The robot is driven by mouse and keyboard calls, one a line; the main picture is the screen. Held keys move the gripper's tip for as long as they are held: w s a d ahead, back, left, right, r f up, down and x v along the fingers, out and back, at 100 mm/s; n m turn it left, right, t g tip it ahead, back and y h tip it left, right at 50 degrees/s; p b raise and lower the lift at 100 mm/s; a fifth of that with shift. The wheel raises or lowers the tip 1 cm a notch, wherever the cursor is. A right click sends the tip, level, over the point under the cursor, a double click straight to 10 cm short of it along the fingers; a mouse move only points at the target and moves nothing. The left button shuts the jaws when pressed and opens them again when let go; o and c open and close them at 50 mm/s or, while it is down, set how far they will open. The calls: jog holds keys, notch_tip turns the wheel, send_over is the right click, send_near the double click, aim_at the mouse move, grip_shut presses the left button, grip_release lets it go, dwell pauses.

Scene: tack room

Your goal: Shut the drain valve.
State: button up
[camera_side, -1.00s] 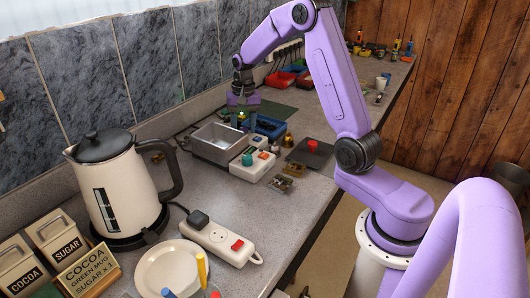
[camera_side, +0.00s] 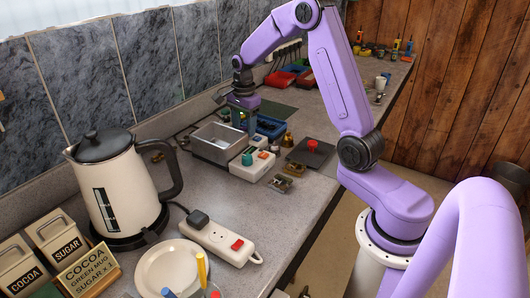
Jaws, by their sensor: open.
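My gripper (camera_side: 243,128) points down at the back right edge of a square metal basin (camera_side: 196,148), in front of a blue tray (camera_side: 275,130). Its fingers are small and partly dark in this view. No object shows clearly between them, and I cannot tell whether they touch anything. I cannot make out the drain valve for certain; it may be hidden by the gripper or basin. A white box (camera_side: 240,171) with teal and red parts on top stands against the basin's right side.
A dark plate with a red knob (camera_side: 311,146), a brass piece (camera_side: 286,140) and a small metal fitting (camera_side: 281,183) lie right of the basin. A kettle (camera_side: 112,190), power strip (camera_side: 217,240) and plate (camera_side: 172,270) stand in front. The counter between strip and fitting is clear.

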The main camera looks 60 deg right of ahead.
aim_at(245, 129)
jog(key=shift+m, duration=0.4)
notch_tip(245, 129, up, 18)
jog(key=s+a+f+n, duration=0.2)
jog(key=s+a+n, duration=0.1)
jog(key=a+n, duration=0.3)
jog(key=s+a+f+n, duration=0.2)
jog(key=s+a+n, duration=0.25)
jog(key=a, duration=0.35)
jog(key=s+a+f+n, duration=0.2)
jog(key=s+a+n, duration=0.1)
jog(key=s+n, duration=0.3)
jog(key=s+a+f+n, duration=0.2)
jog(key=s+a+n, duration=0.1)
jog(key=s+n, duration=0.3)
jog(key=shift+s+a+f, duration=0.35)
jog(key=shift+s, duration=0.45)
jog(key=shift+n, duration=0.25)
